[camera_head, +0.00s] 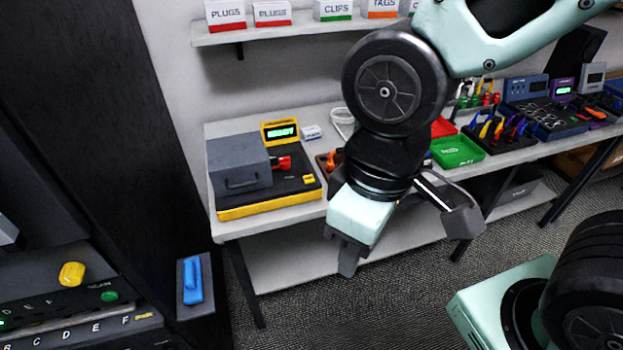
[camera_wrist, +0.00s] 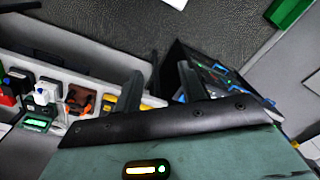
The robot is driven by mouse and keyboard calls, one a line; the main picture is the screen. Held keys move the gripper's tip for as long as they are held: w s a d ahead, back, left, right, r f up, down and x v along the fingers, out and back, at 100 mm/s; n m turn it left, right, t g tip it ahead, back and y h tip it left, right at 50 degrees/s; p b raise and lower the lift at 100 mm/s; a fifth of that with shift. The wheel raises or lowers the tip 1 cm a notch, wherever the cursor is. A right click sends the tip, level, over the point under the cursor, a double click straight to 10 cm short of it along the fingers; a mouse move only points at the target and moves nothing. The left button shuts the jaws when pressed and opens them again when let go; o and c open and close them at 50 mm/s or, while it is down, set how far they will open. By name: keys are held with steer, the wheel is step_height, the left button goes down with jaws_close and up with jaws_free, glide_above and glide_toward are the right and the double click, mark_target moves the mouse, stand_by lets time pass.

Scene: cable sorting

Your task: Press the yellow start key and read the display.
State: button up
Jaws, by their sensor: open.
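A small yellow key-like patch (camera_head: 144,316) sits at the right end of the lettered black panel (camera_head: 70,338) at lower left; its lettering is too small to read. A larger rounded yellow knob (camera_head: 72,274) stands just behind that panel. A lit green display (camera_head: 281,132) on the yellow-and-grey machine (camera_head: 270,208) on the bench seems to read "READY". My gripper (camera_head: 348,262) hangs pointing down in front of the bench, apart from the panel and the machine. In the wrist view its fingers (camera_wrist: 160,78) are spread with nothing between them.
The bench (camera_head: 228,228) also carries a green tray (camera_head: 456,152) and several tools and devices at right. A shelf (camera_head: 300,32) with labelled boxes is above. A tall black cabinet (camera_head: 110,100) stands at left, with a blue handle (camera_head: 192,280) low beside it.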

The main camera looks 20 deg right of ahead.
stand_by(0.4)
jaws_close()
stand_by(1.6)
